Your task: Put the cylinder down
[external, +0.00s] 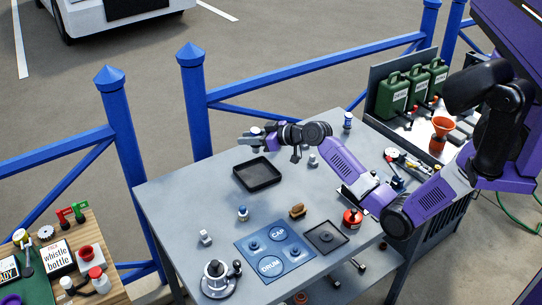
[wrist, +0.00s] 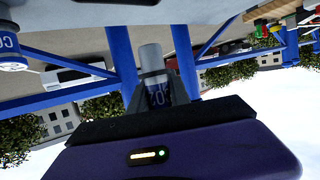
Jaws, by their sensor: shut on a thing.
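My gripper (external: 250,137) is at the left end of my arm, over the back part of the grey table (external: 190,190), behind and above a black tray (external: 258,177). In the wrist view my gripper (wrist: 157,88) is shut on a cylinder (wrist: 151,58). The cylinder is pale grey with a dark blue band bearing partly hidden white lettering. The fingers cover its sides. It is held clear of the table. In the external view the cylinder is too small to make out clearly in the jaws.
A blue mat (external: 273,268) marked DRUM and CAP lies at the front. A white-and-blue can (external: 348,120) stands at the back right. A small blue-and-white piece (external: 242,213), a brown block (external: 297,211) and a red canister (external: 352,218) stand nearby. The black tray looks empty.

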